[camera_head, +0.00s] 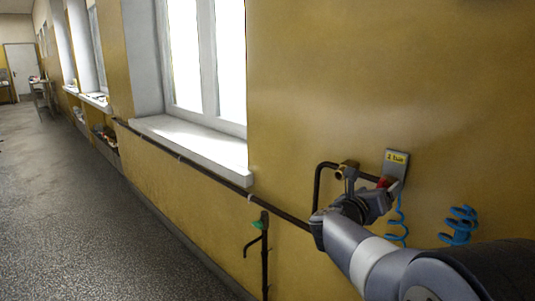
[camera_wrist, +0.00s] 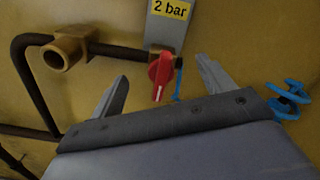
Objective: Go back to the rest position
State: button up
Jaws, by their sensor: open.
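My gripper (camera_wrist: 160,90) is open in the wrist view, its two grey fingers spread apart. A red valve handle (camera_wrist: 160,74) shows between and beyond the fingertips, with its tip pointing down. I cannot tell whether the fingers touch it; no finger is closed on it. In the head view my arm reaches from the lower right to the wall, with my gripper (camera_head: 362,192) at the pipe. The red handle (camera_head: 383,182) is partly hidden there by my gripper. A grey plate with a yellow "2 bar" label (camera_wrist: 171,9) is above the handle.
A brass fitting (camera_wrist: 66,52) and dark pipe stand left of the handle. Blue coiled hose (camera_head: 461,225) hangs at the right. A green-handled valve (camera_head: 261,221) sits on the pipe below the window sill (camera_head: 190,146). The floor (camera_head: 70,210) at the left is clear.

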jog(key=m, duration=0.2)
jog(key=s+a+m, duration=0.1)
jog(key=m, duration=0.2)
jog(key=shift+s+a+m, duration=0.25)
jog(key=shift+s+m, duration=0.05)
jog(key=shift+s, duration=0.1)
dwell(0.4)
